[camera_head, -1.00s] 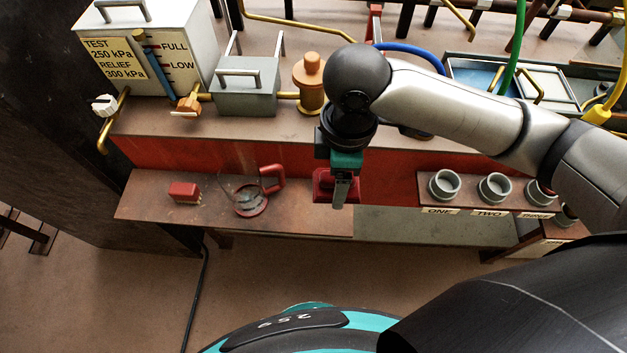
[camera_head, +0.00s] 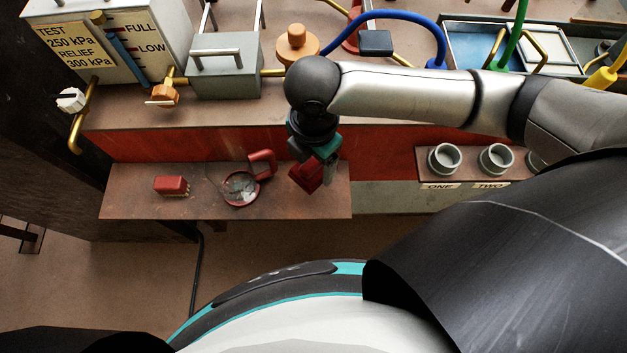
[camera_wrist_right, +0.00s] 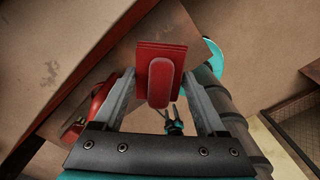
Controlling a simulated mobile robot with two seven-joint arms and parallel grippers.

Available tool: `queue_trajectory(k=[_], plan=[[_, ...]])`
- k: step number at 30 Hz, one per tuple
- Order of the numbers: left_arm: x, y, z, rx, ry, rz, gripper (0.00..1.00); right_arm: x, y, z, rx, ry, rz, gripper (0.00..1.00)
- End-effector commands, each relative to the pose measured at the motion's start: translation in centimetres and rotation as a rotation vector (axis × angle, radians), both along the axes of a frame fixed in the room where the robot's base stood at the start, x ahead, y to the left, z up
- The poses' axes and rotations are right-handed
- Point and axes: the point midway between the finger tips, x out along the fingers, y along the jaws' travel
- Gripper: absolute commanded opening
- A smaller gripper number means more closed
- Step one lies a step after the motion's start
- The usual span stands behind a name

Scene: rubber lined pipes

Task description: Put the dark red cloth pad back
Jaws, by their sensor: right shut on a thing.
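The dark red pad (camera_head: 306,175), a flat piece with a rounded grip, hangs tilted from my right gripper (camera_head: 325,168), just above the right end of the brown shelf. In the right wrist view, the pad (camera_wrist_right: 147,53) sits between the fingertips of my right gripper (camera_wrist_right: 163,85), which is shut on its red grip. The fingers cover part of it in the head view. My left gripper does not show in the head view. A small dark forked thing (camera_wrist_right: 173,123) in the right wrist view looks like my left gripper, too small to read.
Grey cups (camera_head: 444,158) stand in a labelled rack at right. A red wall (camera_head: 190,144) rises behind.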

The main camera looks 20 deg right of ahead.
Motion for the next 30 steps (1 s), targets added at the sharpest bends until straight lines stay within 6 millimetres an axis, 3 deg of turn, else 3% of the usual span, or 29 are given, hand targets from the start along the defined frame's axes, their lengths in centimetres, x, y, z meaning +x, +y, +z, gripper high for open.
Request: queue_trajectory(k=[1, 3, 11, 18, 30], plan=[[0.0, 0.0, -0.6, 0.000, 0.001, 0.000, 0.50, -0.1, 0.0, -1.5, -0.001, 0.003, -0.002, 0.22], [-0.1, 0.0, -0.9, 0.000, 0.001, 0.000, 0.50, -0.1, 0.0, -2.8, -0.001, 0.003, -0.002, 0.22], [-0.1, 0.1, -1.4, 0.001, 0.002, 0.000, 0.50, 0.0, 0.0, -4.7, 0.001, 0.000, -0.001, 0.22], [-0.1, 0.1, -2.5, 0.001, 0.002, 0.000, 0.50, 0.0, 0.0, -8.2, 0.000, 0.001, -0.001, 0.22], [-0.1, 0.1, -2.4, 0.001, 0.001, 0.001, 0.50, 0.0, 0.0, -8.7, -0.001, 0.000, -0.001, 0.22]])
